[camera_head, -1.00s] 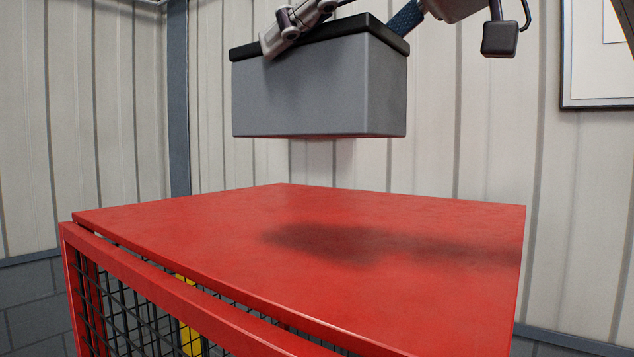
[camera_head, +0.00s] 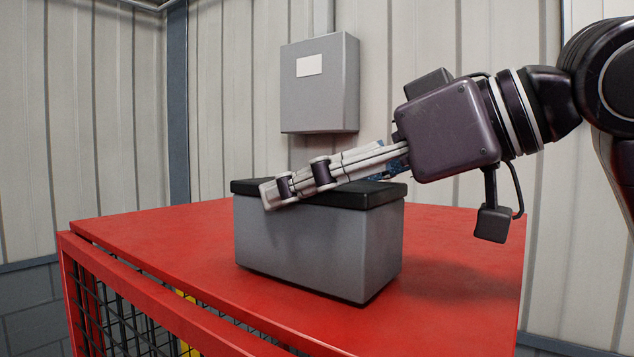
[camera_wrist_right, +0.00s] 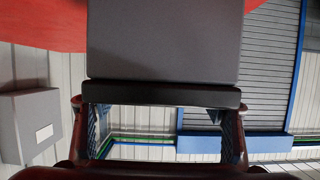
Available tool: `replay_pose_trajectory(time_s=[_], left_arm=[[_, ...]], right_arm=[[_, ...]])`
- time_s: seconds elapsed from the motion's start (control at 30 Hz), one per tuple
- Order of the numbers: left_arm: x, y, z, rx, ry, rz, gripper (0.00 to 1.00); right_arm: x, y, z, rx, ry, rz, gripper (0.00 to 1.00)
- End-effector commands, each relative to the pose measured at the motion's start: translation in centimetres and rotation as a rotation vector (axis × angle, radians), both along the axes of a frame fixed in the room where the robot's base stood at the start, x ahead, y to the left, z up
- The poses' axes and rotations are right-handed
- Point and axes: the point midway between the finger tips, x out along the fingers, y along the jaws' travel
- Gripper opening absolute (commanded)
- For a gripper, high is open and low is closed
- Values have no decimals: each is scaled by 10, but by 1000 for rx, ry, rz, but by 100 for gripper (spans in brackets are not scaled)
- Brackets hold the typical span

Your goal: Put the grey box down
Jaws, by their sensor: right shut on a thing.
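The grey box (camera_head: 315,245) with a black lid (camera_head: 365,193) is upright at the middle of the red table top (camera_head: 455,225). Its underside is at the red surface, with a thin dark shadow along the lower edge; touching or a hair above, I cannot tell. My right gripper (camera_head: 318,186) comes in from the right and is shut on the box across its lid; the far finger is mostly hidden. In the right wrist view the box (camera_wrist_right: 163,40) fills the top middle, its lid (camera_wrist_right: 160,97) between the two fingers. My left gripper is not in view.
The red table top is clear around the box. Its front left side has a red frame with black mesh (camera_head: 120,325). A grey wall cabinet (camera_head: 320,85) hangs behind the box on the panelled wall.

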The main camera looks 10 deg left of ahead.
Motion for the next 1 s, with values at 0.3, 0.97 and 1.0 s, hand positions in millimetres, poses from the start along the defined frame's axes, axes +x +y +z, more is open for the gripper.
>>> replay_pose_trajectory(time_s=[0.3,0.97,1.0], left_arm=[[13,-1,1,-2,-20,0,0],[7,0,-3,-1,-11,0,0],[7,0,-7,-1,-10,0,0]], right_arm=[[0,0,-1,4,-2,-1,24],[-2,-5,-1,2,-3,-2,85],[-3,-10,0,3,-4,-3,85]])
